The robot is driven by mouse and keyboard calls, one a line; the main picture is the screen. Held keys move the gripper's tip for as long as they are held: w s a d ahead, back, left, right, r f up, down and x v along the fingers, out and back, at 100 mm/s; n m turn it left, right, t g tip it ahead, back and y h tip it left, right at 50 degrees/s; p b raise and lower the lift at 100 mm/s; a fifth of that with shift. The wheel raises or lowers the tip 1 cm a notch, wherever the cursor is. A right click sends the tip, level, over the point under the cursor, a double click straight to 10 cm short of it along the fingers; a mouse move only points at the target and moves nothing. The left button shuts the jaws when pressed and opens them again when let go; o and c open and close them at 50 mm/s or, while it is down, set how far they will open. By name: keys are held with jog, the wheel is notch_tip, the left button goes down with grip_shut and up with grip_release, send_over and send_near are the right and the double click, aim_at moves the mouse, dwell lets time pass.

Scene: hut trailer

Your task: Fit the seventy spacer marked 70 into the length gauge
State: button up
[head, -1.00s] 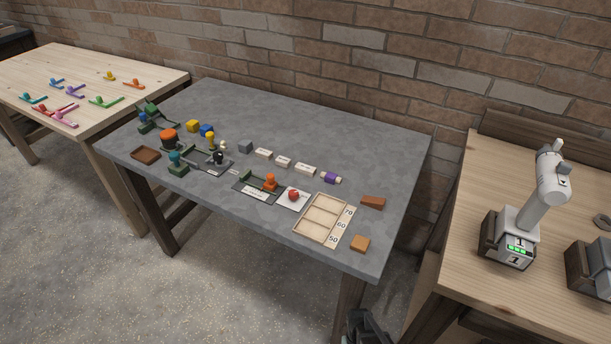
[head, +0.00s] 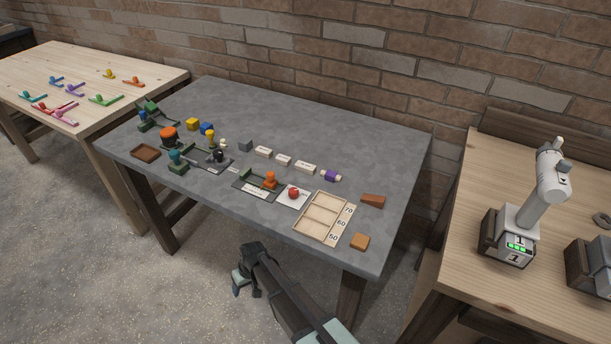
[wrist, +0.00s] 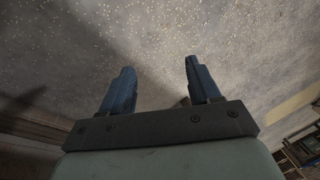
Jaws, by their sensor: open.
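The length gauge (head: 308,227) is a pale wooden tray with several slots marked 70, 60 and 50, lying near the front right of the grey table. Several pale spacer blocks lie in a row behind it: a left one (head: 263,152), a middle one (head: 283,160) and a right one (head: 305,167). Their marks are too small to read, so I cannot tell which is the 70. My gripper (head: 242,278) is in front of the table's front edge, away from the blocks and gauge. In the wrist view my gripper (wrist: 156,82) is open and empty, with bare floor beyond it.
The grey table (head: 330,130) also holds a purple-banded piece (head: 331,176), a brown wedge (head: 373,201), an orange block (head: 360,242), a red piece on a white card (head: 293,194) and an orange figure (head: 270,180). Its back right is clear. A wooden table (head: 500,280) stands at right.

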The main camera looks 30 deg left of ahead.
jog(key=s+a+r+n+g+y, duration=0.15)
jog(key=s+a+r, duration=0.25)
jog(key=a+r, duration=0.5)
jog(key=s+a+r+n+y, duration=0.1)
jog(key=s+a+r+n, duration=0.2)
jog(key=a+r, duration=0.6)
notch_tip(320, 180, up, 27)
jog(key=n+t+h, duration=0.2)
jog(key=t+h, duration=0.1)
jog(key=h, duration=0.2)
send_over(306, 165)
jog(key=shift+m, duration=0.25)
notch_tip(306, 165, down, 13)
jog(key=shift+r, duration=0.15)
